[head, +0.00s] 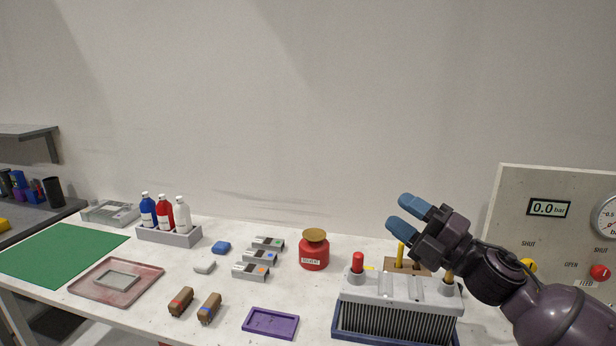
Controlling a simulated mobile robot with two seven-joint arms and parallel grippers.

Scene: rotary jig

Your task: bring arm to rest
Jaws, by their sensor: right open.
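My right gripper (399,212) is raised at the right of the head view, its two blue fingertips apart and nothing between them. My right arm (490,275) comes in from the lower right, dark purple. The gripper shows above and behind a grey finned block (400,318) in a blue tray, apart from it in the picture. My left gripper is not in view.
A red solvent pot (314,252), a purple tray (270,323), brown brushes (181,301), a bottle rack (168,236) and a green mat (62,254) stand on the white table. A gauge panel (560,225) stands at the right. The air above the table's middle is clear.

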